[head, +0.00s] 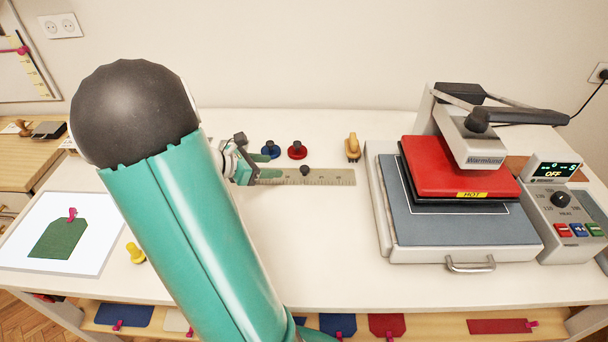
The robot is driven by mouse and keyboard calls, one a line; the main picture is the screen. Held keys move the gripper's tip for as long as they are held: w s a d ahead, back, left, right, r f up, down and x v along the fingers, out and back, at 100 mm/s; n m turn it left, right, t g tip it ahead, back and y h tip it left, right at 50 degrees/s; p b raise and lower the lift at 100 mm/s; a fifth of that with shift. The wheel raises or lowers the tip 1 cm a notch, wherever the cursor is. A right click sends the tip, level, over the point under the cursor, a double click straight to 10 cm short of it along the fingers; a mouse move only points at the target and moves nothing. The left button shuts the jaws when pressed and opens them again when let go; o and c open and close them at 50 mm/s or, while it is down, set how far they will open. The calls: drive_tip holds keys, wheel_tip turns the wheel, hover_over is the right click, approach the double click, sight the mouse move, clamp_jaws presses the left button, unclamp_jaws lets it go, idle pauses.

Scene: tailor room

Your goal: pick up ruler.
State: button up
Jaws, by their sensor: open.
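The ruler (330,177) is a flat, greyish metal strip with a dark round knob standing up from it. It lies on the white table (330,245), left of the heat press. My gripper (262,170) is at the ruler's left end, with its fingers pointing right. It is open, and nothing shows between its fingers. The fingers overlap the ruler's left end in the picture; I cannot tell whether they touch it. My arm hides part of the table's left side and possibly some of the ruler's left end.
A blue knob (270,149) and a red knob (297,150) stand just behind the ruler. A yellow-handled tool (352,147) stands behind its right end. The heat press (460,190), marked HOT, is to the right. A yellow piece (135,253) is left. The front middle is clear.

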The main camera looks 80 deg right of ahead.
sight(303, 168)
drive_tip(key=x, duration=1.1)
drive_tip(key=shift+d+f, duration=0.25)
drive_tip(key=shift+f, duration=0.2)
drive_tip(key=c, duration=1.1)
